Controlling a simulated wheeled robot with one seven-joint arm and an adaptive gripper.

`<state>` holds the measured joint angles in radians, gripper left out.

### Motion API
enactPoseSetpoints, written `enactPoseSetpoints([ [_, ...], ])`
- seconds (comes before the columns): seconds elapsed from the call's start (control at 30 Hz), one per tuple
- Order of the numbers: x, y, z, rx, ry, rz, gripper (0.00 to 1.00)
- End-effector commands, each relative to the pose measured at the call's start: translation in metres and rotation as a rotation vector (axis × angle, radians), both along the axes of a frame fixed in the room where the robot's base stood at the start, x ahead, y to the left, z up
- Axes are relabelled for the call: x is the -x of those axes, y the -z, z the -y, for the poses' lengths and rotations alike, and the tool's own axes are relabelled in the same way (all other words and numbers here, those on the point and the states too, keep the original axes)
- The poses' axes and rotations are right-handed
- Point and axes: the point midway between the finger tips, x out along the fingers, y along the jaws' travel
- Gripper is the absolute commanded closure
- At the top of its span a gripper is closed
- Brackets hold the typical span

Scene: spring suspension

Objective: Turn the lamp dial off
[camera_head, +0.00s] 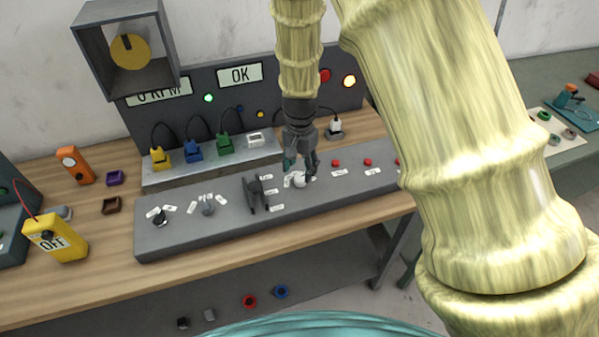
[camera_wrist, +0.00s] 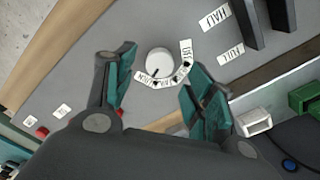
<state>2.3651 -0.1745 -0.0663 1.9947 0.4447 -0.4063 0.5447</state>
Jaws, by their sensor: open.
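The lamp dial (camera_head: 298,180) is a white round knob on the sloped grey control panel (camera_head: 225,222), partly hidden by my gripper (camera_head: 301,167) in the head view. In the wrist view the white dial (camera_wrist: 160,62) shows whole, with an arc of small white labels along its lower and right side. One label at its right looks like OFF (camera_wrist: 187,49). A dark mark on the dial's lower-left edge faces the label at the other end of the arc. My gripper (camera_wrist: 160,72) is open and empty, with teal-padded fingers on either side of the dial; I cannot tell whether they touch it.
A black lever (camera_head: 257,194) stands on the panel just left of the dial. Red buttons (camera_head: 336,163) lie to the right. Behind is a ledge with coloured plugs (camera_head: 193,150). A yellow meter reading OFF (camera_head: 55,238) stands on the bench at left.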

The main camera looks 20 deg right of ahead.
Motion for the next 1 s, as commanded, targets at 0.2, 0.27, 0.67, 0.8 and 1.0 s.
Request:
enactPoseSetpoints([
  [0.2, 0.0, 0.022, -0.001, -0.001, 0.0, -0.001, 0.46],
  [0.27, 0.0, 0.026, -0.001, -0.001, -0.001, -0.001, 0.46],
  [0.67, 0.0, 0.038, -0.001, 0.0, -0.001, 0.001, 0.46],
  [0.8, 0.0, 0.038, -0.001, 0.0, -0.001, 0.001, 0.48],
  [1.0, 0.0, 0.038, -0.001, 0.0, -0.001, 0.001, 0.84],
])
